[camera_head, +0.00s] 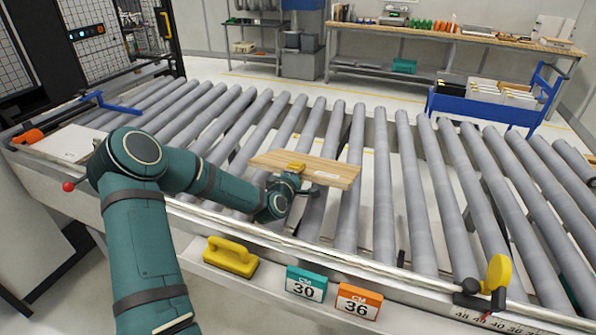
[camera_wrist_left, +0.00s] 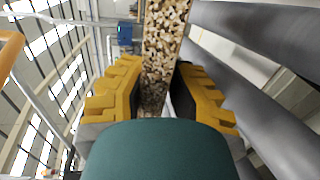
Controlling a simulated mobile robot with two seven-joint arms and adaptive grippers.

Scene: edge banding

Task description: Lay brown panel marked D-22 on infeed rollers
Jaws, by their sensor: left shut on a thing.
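A light brown wooden panel (camera_head: 325,168) lies roughly flat over the infeed rollers (camera_head: 355,190) near their front side. A small pale label sits on its top face; its marking is too small to read. My left gripper (camera_head: 294,168) is shut on the panel's near left edge. In the left wrist view the panel's speckled chipboard edge (camera_wrist_left: 162,45) stands between the yellow fingers of my left gripper (camera_wrist_left: 158,95). The panel appears raised above the rollers; I cannot tell the exact gap. My right gripper is not in view.
A white sheet (camera_head: 68,143) lies at left. Rollers to the right are bare.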

